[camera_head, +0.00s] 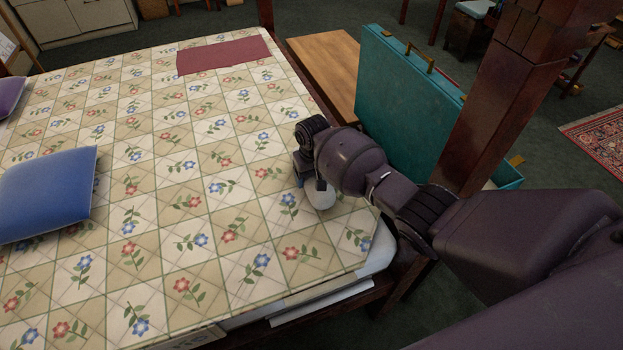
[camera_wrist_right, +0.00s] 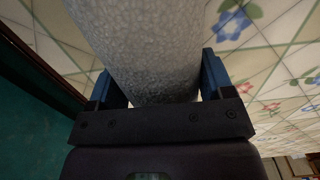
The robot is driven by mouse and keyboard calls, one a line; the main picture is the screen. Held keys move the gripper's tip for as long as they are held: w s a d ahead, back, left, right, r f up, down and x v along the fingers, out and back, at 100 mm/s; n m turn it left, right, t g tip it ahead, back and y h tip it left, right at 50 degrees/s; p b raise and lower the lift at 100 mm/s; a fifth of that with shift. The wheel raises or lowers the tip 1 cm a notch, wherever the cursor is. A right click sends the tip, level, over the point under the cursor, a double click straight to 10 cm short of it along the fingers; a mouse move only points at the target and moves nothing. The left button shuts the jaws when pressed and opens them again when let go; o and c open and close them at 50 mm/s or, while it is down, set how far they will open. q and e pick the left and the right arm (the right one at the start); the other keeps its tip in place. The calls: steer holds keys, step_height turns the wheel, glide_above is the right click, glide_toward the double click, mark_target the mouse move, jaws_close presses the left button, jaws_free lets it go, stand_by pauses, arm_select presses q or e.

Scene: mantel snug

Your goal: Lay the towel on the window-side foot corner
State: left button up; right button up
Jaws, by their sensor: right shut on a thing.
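My right gripper (camera_head: 306,178) is over the near right corner of the bed (camera_head: 190,215), pointing down. It is shut on a pale, rolled towel (camera_head: 320,195), which is mostly hidden behind the gripper and wrist in the head view. In the right wrist view the grey-white, rough-textured towel (camera_wrist_right: 150,45) sits between the blue fingers of the gripper (camera_wrist_right: 158,80). The towel is close to the flowered quilt; I cannot tell whether it touches it. My left gripper is not in view.
A dark red cloth (camera_head: 222,54) lies flat at the bed's far right corner. Blue (camera_head: 45,195) and purple (camera_head: 10,95) cushions lie at the left. A dark wooden bedpost (camera_head: 510,90), teal case (camera_head: 405,100) and wooden bench (camera_head: 325,65) stand right of the bed. Mid-quilt is clear.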

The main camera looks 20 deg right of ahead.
steer(key=shift+f, duration=0.8)
steer(key=shift+r, duration=0.2)
steer(key=shift+f, duration=0.2)
steer(key=o, duration=1.1)
steer(key=shift+c, duration=0.2)
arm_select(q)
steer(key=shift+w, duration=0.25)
arm_select(e)
steer(key=shift+r, duration=0.1)
